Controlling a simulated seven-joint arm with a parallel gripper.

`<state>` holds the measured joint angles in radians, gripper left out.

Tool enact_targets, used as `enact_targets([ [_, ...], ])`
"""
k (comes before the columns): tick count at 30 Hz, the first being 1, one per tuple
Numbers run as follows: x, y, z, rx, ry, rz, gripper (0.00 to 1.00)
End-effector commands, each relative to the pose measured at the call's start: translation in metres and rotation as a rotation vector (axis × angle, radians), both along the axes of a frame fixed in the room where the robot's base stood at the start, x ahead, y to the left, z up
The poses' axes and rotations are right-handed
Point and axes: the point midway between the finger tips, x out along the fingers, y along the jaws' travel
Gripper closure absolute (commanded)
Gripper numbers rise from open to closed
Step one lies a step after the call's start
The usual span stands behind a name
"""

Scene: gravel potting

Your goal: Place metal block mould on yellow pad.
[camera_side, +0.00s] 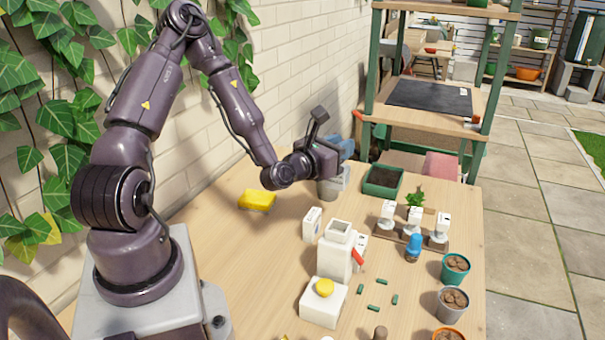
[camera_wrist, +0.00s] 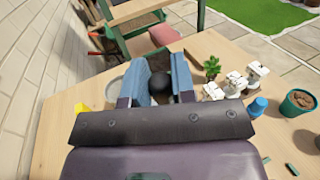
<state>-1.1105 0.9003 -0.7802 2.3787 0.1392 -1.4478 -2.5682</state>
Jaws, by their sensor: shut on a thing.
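The yellow pad (camera_side: 257,200) lies flat on the table near the wall, left of my gripper. Its edge also shows in the wrist view (camera_wrist: 83,107). My gripper (camera_side: 345,150), with blue fingers, is over the far part of the table. In the wrist view it is shut on a dark rounded thing (camera_wrist: 158,83), mostly hidden by the fingers. I cannot tell whether this is the metal block mould. A grey container (camera_side: 328,189) shows below the gripper in the side view, partly hidden.
A green soil tray (camera_side: 383,180) stands right of the gripper. The table around the yellow pad is clear.

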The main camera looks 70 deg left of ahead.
Motion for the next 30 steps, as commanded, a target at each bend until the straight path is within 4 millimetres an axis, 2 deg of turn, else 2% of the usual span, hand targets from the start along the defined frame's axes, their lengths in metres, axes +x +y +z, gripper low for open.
enact_targets([
  [3, -0.001, -0.001, 0.024, 0.010, -0.005, 0.000, 1.00],
  [14, 0.000, -0.001, 0.075, 0.008, -0.005, 0.000, 1.00],
  [20, -0.017, 0.022, 0.052, 0.002, 0.002, 0.199, 1.00],
  [23, -0.031, 0.037, 0.045, 0.004, 0.000, 0.330, 1.00],
  [26, -0.051, 0.051, 0.041, 0.007, -0.001, 0.478, 1.00],
  [30, -0.085, 0.070, 0.041, 0.008, -0.004, 0.715, 1.00],
])
